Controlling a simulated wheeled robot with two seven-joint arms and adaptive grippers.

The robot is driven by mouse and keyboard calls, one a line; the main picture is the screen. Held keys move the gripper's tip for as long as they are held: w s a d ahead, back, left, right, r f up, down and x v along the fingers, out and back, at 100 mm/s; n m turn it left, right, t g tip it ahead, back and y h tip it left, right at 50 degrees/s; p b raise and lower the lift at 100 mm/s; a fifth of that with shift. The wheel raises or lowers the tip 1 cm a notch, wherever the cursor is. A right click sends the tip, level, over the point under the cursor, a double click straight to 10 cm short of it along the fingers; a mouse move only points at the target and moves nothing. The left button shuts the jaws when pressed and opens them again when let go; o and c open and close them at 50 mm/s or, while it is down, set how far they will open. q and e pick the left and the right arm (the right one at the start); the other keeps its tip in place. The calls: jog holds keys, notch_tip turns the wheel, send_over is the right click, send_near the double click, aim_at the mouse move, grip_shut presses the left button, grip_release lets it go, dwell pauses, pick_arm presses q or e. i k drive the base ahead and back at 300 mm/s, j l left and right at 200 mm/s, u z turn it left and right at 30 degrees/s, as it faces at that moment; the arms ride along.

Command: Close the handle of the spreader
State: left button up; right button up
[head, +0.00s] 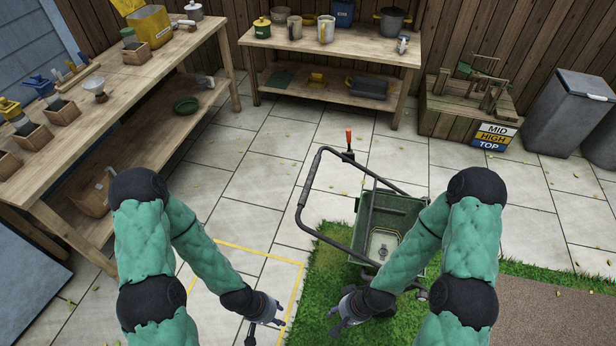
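The spreader has a green hopper (402,213) and stands on the edge of the grass, right of the picture's middle. Its dark tubular handle (307,186) loops out to the left and above the hopper. A lever with an orange grip (349,139) rises at the far side of the handle. My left gripper (266,325) is low in front of the spreader, to its left, with its fingers apart and empty. My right gripper (336,322) is below the hopper, above the grass, with its fingers apart and empty. Neither touches the handle. My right arm hides part of the hopper's right side.
A workbench (132,87) with pots and tools runs along the left. Another bench (325,49) stands at the back. A wooden crate with a MID/HIGH/TOP sign (493,136) and grey bins (570,112) stand right. A yellow outline (268,254) marks the paving left of the grass.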

aim_at(349, 158)
jog(key=i, duration=0.6)
jog(key=i+j+z, duration=0.1)
jog(key=j+z, duration=0.25)
jog(key=j, duration=1.1)
jog(key=k+j+z, duration=0.1)
jog(key=j+z, duration=0.2)
jog(key=j, duration=1.15)
